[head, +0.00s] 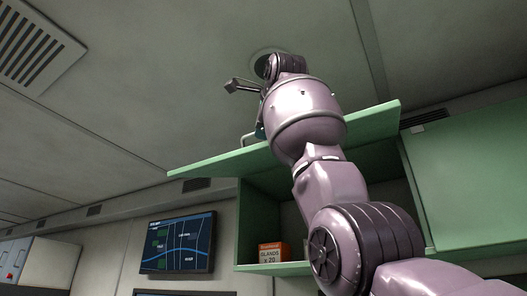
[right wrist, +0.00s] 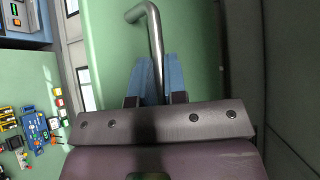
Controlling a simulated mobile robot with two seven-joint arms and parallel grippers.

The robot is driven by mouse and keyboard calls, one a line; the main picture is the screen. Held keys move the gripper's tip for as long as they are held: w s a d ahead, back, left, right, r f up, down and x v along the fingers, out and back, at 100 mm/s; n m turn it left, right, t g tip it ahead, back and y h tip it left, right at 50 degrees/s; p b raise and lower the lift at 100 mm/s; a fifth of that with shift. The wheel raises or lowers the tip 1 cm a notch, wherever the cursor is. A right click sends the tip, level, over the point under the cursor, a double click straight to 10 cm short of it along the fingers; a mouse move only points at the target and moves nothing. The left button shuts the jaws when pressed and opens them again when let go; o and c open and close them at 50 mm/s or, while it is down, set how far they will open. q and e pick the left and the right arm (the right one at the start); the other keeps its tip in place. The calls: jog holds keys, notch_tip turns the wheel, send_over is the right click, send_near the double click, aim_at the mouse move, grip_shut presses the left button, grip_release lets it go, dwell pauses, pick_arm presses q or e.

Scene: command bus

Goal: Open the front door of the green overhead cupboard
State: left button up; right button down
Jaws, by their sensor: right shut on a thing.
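The green overhead cupboard (head: 418,243) has its front door (head: 212,163) swung up on its top edge. The door stands out close to level under the ceiling, and the inside shows below it. My right gripper (head: 259,131) is at the door's outer face, mostly hidden behind my wrist in the head view. In the right wrist view, the blue fingers of my right gripper (right wrist: 160,78) are shut on the bent metal bar of the door handle (right wrist: 154,33). The door's green face lies just beyond. My left gripper is not in view.
An orange and white box (head: 272,253) stands on the cupboard's bottom shelf. A wall screen (head: 178,244) hangs to the left. A closed green panel (head: 470,180) adjoins on the right. The ceiling (head: 180,90) is close above my right wrist.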

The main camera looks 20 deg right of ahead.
jog(key=shift+d+r, duration=0.1)
jog(key=shift+d, duration=0.1)
jog(key=c, duration=1.6)
grip_release()
jog(key=o, duration=0.4)
jog(key=shift+w+d, duration=0.2)
jog(key=shift+d, duration=0.1)
jog(key=shift+o, duration=0.2)
jog(key=shift+s+a, duration=0.15)
jog(key=shift+a, duration=0.15)
jog(key=shift+s, duration=0.25)
pick_arm(q)
jog(key=b, duration=0.1)
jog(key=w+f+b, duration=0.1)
jog(key=b, duration=0.1)
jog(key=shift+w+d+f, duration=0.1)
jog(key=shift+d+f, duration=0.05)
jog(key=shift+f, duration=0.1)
pick_arm(e)
jog(key=s+r, duration=0.1)
jog(key=s, duration=0.9)
jog(key=shift+a+r, duration=0.15)
jog(key=shift+a, duration=0.05)
